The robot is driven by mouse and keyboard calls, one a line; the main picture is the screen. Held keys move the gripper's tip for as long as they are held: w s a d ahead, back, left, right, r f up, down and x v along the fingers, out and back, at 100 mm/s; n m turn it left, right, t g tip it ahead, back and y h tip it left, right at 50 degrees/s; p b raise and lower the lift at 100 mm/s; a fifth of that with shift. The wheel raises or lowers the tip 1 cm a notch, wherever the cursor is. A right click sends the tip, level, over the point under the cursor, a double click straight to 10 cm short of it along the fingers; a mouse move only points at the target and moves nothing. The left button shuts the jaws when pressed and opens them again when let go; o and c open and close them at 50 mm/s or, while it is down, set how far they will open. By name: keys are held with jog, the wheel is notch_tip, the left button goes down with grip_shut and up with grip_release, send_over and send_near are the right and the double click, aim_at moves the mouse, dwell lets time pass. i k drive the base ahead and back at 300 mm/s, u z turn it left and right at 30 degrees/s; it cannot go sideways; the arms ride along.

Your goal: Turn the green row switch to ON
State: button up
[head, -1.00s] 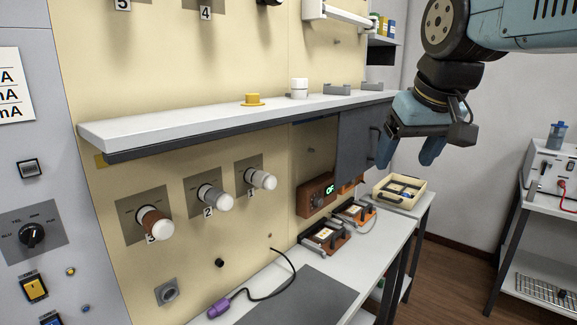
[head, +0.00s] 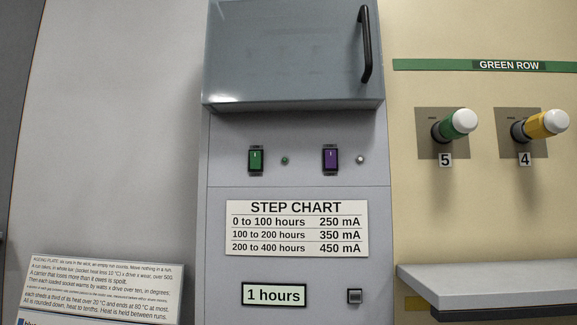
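A green rocker switch (head: 256,160) sits on the grey cabinet front, left of a purple rocker switch (head: 331,160). A small dull green lamp (head: 285,161) is beside the green switch. The green switch shows a light mark on its upper part; I cannot tell its position for sure. The sign GREEN ROW (head: 509,65) is on a green strip on the cream wall at right. My gripper is not in this view.
A grey door with a black handle (head: 366,44) juts out above the switches. A shelf (head: 490,278) juts out at lower right. A text plate (head: 106,288) is at lower left.

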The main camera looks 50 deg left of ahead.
aim_at(255, 156)
jog(key=z, duration=0.95)
jog(key=i, duration=0.15)
jog(key=u, duration=3.2)
jog(key=k, duration=0.9)
jog(key=u, duration=0.2)
jog(key=i, duration=0.9)
jog(key=z, duration=0.05)
